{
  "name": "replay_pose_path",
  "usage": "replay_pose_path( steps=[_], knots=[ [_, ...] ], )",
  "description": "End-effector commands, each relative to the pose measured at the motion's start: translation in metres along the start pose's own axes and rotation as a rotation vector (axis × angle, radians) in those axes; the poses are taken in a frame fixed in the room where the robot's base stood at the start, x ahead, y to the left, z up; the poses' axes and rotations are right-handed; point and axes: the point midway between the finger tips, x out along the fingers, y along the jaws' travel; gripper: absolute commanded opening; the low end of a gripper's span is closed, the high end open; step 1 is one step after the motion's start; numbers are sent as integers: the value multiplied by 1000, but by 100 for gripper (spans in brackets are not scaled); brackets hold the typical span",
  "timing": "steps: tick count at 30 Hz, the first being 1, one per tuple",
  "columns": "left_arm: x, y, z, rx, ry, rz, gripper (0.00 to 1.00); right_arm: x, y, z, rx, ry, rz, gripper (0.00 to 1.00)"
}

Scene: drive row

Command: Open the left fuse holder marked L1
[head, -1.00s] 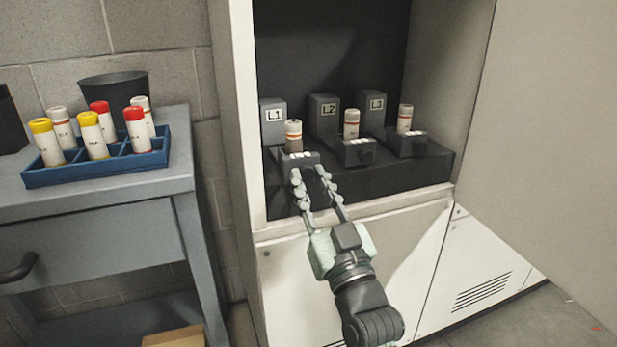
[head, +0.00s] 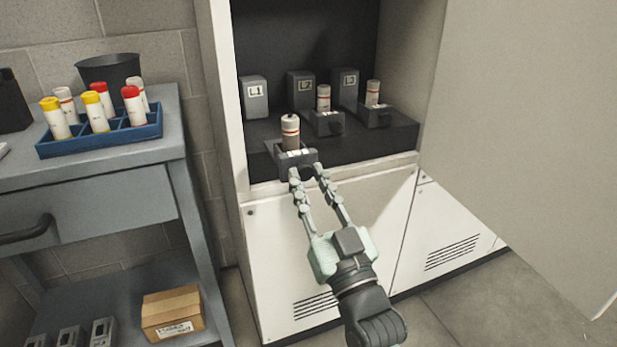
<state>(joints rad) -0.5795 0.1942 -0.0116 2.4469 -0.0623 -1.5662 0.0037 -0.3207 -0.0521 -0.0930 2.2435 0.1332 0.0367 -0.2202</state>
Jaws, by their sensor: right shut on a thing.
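The L1 fuse holder has a grey block (head: 254,97) marked L1 at the left of the cabinet shelf. Its drawer-like carrier (head: 284,160) is drawn out towards me, past the other two carriers. A white fuse with a brownish lower part (head: 290,131) stands upright in it. My right gripper (head: 306,176) is shut on the front of this carrier; the fingertips hide part of its handle. The L2 holder (head: 299,90) and L3 holder (head: 344,88) stand to the right, each with a fuse in its less extended carrier. My left gripper is not in view.
A blue tray (head: 100,143) with several red-, yellow- and white-capped fuses stands on the grey bench (head: 170,141) at left, by a black bin (head: 108,71). A cardboard box (head: 172,312) lies below. The open cabinet door (head: 530,140) stands at right.

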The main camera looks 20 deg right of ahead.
Motion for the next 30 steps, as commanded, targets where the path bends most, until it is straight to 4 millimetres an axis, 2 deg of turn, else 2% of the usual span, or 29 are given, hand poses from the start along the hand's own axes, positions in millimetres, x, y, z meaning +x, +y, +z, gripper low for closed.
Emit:
replay_pose_path(
  steps=[5,6,10,18,21,26,30],
  knots=[
    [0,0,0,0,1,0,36,0,0,0,0,1,0,0],
    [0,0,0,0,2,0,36,0,0,0,0,1,0,30],
    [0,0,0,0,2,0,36,0,0,0,0,1,0,45],
    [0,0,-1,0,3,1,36,0,0,0,0,1,0,45],
    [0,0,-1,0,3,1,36,-6,0,1,0,-1,0,45],
    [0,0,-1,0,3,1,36,-32,0,2,-1,-5,-2,45],
    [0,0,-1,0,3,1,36,-63,0,2,-1,-7,-2,45]
  ],
)
